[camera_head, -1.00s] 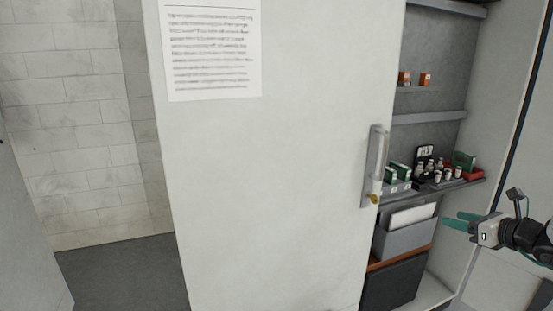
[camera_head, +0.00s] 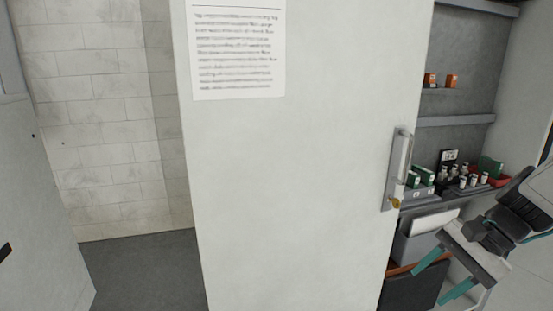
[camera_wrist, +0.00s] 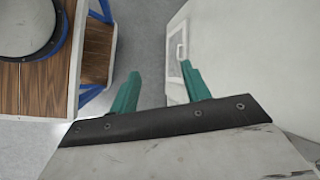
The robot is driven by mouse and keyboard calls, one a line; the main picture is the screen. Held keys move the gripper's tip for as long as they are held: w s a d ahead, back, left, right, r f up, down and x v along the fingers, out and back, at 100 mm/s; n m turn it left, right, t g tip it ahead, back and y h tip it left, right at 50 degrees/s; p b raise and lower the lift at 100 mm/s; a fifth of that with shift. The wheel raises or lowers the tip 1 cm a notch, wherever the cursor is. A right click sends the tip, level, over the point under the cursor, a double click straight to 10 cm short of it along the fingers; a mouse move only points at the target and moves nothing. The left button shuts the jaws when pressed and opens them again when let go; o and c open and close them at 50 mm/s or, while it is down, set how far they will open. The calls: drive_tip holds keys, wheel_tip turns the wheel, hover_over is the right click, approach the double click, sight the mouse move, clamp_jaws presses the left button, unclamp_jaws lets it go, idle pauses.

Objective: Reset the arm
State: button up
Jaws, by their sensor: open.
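My gripper (camera_head: 440,277) is at the lower right of the head view, in front of the open cabinet's lower part. Its two teal fingers are spread apart and point down and to the left. In the wrist view the same two fingers of my gripper (camera_wrist: 155,80) stand wide apart with nothing between them, over grey floor. Part of my arm runs off the right edge of the head view.
A large white door (camera_head: 300,170) with a handle (camera_head: 398,170) and a posted sheet (camera_head: 237,50) stands open. Cabinet shelves (camera_head: 455,121) hold small bottles and boxes. The wrist view shows a wooden-topped stand (camera_wrist: 35,85) at left and a white cabinet (camera_wrist: 245,60) at right.

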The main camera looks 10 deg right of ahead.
drive_tip(key=s+a+r+n+h, duration=0.6)
drive_tip(key=s+a+n, duration=0.2)
drive_tip(key=n, duration=0.4)
drive_tip(key=shift+a+n, duration=0.2)
drive_tip(key=shift+n, duration=0.2)
drive_tip(key=shift+r, duration=0.1)
drive_tip(key=shift+c, duration=0.9)
drive_tip(key=shift+d, duration=0.15)
drive_tip(key=shift+c, duration=0.3)
